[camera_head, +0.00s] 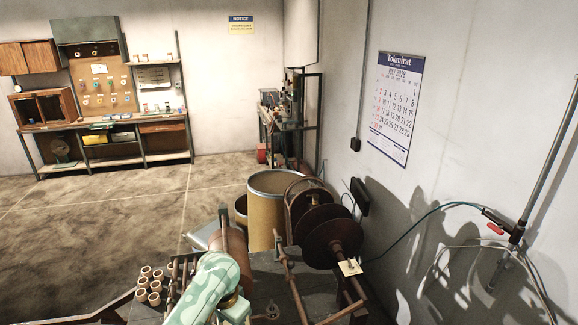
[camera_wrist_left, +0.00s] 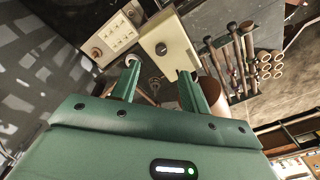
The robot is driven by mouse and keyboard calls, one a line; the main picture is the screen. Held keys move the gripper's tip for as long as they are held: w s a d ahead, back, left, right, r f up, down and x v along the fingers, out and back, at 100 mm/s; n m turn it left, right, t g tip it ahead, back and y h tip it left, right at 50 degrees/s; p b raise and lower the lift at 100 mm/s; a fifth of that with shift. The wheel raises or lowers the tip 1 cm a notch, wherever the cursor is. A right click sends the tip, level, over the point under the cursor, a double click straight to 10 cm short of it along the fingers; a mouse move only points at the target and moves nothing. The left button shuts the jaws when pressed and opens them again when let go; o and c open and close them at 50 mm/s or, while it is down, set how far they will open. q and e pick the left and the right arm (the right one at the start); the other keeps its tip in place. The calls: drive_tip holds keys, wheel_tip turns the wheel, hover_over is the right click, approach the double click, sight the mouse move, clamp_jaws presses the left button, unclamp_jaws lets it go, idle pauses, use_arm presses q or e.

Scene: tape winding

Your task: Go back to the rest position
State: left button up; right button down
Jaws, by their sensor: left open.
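My left gripper (camera_wrist_left: 158,72) shows in the left wrist view with its two green fingers spread apart and nothing held between them. Beyond the fingertips are a pale control box (camera_wrist_left: 168,48) and a second box with several buttons (camera_wrist_left: 115,38). In the head view a green patterned arm link of mine (camera_head: 212,288) reaches over the machine bench at the bottom. I cannot make out any gripper fingers there. My right gripper is not in view.
Several cardboard cores (camera_head: 150,285) stand left of my arm. A winding machine with dark discs (camera_head: 330,237) stands to the right, and a large yellow-brown drum (camera_head: 266,215) behind. A wall with a calendar (camera_head: 395,108) bounds the right. Open floor (camera_head: 95,225) lies at left.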

use_arm(q)
drive_tip(key=s+a+t+y, duration=0.15)
drive_tip(key=s+a, duration=0.25)
drive_tip(key=s, duration=0.4)
drive_tip(key=s+a+t+y, duration=0.1)
drive_tip(key=s+a+t, duration=0.25)
drive_tip(key=s, duration=0.45)
drive_tip(key=s+a+r+m+t+y, duration=0.1)
drive_tip(key=s+a+r+y, duration=0.1)
drive_tip(key=s+a+r, duration=0.6)
drive_tip(key=s+d+f+g+h+b, duration=0.2)
drive_tip(key=f+b, duration=0.6)
drive_tip(key=f, duration=1.3)
drive_tip(key=s+d+f+g+h+b, duration=0.1)
drive_tip(key=d+f+b, duration=0.5)
drive_tip(key=f, duration=1.5)
drive_tip(key=s+a+f+n+g+b, duration=0.1)
drive_tip(key=s+f+b, duration=0.7)
drive_tip(key=f, duration=0.8)
drive_tip(key=s+a+f+n+g+h+b, duration=0.1)
drive_tip(key=s+f+n+g+b, duration=0.1)
drive_tip(key=s+f+b, duration=0.7)
drive_tip(key=s+f, duration=0.4)
drive_tip(key=f, duration=0.3)
drive_tip(key=shift+f, duration=0.2)
drive_tip(key=shift+h, duration=0.25)
